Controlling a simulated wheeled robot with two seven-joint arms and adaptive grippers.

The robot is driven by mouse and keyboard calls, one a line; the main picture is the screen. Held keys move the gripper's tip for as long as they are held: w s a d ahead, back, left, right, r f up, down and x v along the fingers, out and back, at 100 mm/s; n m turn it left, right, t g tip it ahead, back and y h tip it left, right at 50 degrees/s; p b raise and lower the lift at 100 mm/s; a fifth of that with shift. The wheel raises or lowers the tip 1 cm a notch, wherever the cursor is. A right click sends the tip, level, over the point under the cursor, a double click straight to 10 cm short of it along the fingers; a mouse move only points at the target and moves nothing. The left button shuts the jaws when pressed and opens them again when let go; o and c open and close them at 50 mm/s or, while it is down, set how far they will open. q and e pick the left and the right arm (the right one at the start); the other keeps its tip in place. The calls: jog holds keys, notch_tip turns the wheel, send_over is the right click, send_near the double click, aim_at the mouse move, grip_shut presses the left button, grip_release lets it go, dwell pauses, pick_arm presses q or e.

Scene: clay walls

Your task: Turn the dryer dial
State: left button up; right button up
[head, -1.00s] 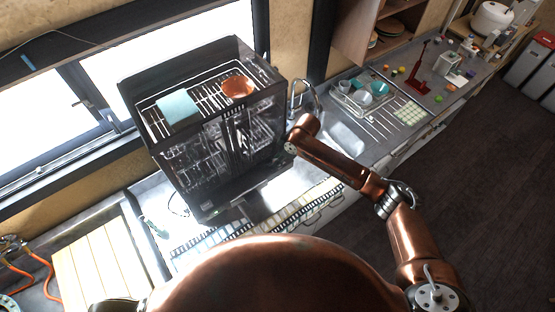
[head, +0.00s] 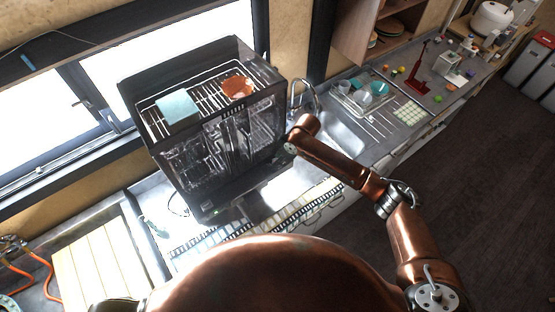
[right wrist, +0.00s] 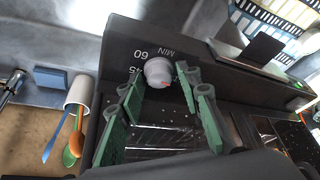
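The dryer (head: 215,195) is a dark cabinet with clear sides on the counter by the window. Its grey-white dial (right wrist: 158,72) shows in the right wrist view, on a dark panel marked MIN, 60 and 45, with a small red mark on its face. My right gripper (right wrist: 159,74) has its green fingers on either side of the dial, with narrow gaps, so it looks open around it. I cannot tell how deep the fingertips reach. In the head view my right arm comes to the dryer's right side and its gripper is hidden. My left gripper is not in view.
A tap (head: 303,95) and sink stand just right of the dryer. In the right wrist view, a white cup (right wrist: 79,91) with coloured utensils lies to the left.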

jog(key=v, duration=1.2)
